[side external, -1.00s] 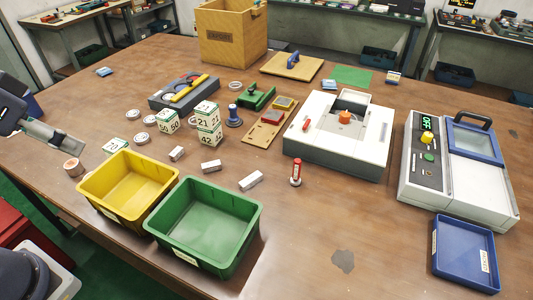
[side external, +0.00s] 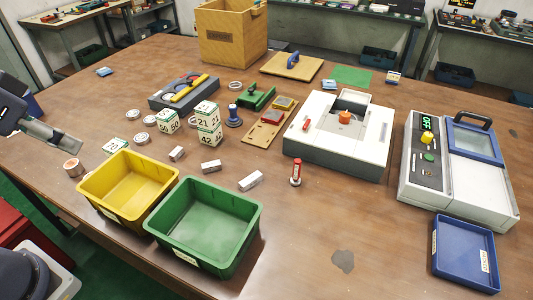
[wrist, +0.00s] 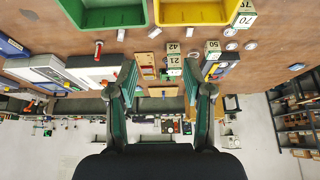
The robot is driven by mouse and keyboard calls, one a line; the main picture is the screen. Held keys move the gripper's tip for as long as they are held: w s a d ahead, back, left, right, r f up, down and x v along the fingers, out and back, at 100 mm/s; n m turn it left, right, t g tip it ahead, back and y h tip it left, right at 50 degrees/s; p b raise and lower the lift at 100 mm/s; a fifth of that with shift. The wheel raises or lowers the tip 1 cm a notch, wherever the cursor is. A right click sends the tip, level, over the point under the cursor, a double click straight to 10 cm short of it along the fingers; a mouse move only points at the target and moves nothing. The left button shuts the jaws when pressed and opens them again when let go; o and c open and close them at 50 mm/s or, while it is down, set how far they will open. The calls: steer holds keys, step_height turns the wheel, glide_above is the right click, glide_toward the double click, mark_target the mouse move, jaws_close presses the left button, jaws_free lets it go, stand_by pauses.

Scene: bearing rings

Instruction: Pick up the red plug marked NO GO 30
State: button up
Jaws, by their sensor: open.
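A small red plug (side external: 296,172) with a white band stands upright on the brown table, in front of the white machine. Its marking is too small to read. In the wrist view a red upright piece (wrist: 98,48) at the left looks like the same plug. My gripper (side external: 76,147) is at the far left in the side view, above the table's left edge and well away from the plug. In the wrist view its two fingers (wrist: 160,76) are spread apart with nothing between them.
A yellow bin (side external: 128,184) and a green bin (side external: 205,228) stand at the front left. White numbered blocks (side external: 207,125) stand behind them. The white machine (side external: 340,150), a grey tester (side external: 460,180) and a blue tray (side external: 464,252) are to the right.

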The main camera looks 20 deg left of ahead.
steer(key=w+d+r+t, duration=0.1)
steer(key=w+d+r, duration=0.15)
steer(key=w, duration=0.45)
steer(key=w+d+r+t+h, duration=0.1)
steer(key=w+r, duration=0.3)
steer(key=w, duration=0.2)
steer(key=w+d+r, duration=0.2)
steer(key=w+r, duration=0.1)
steer(key=w, duration=0.4)
steer(key=m+g, duration=0.3)
steer(key=m, duration=0.1)
glide_above(295, 165)
steer(key=s+a, duration=0.2)
steer(key=s, duration=0.3)
step_height(295, 165, down, 26)
steer(key=r, duration=0.1)
steer(key=shift+h, duration=0.3)
steer(key=x, duration=1)
steer(key=shift+d+f, duration=0.1)
steer(key=shift+f, duration=0.15)
steer(key=x, duration=0.5)
steer(key=shift+f, duration=0.35)
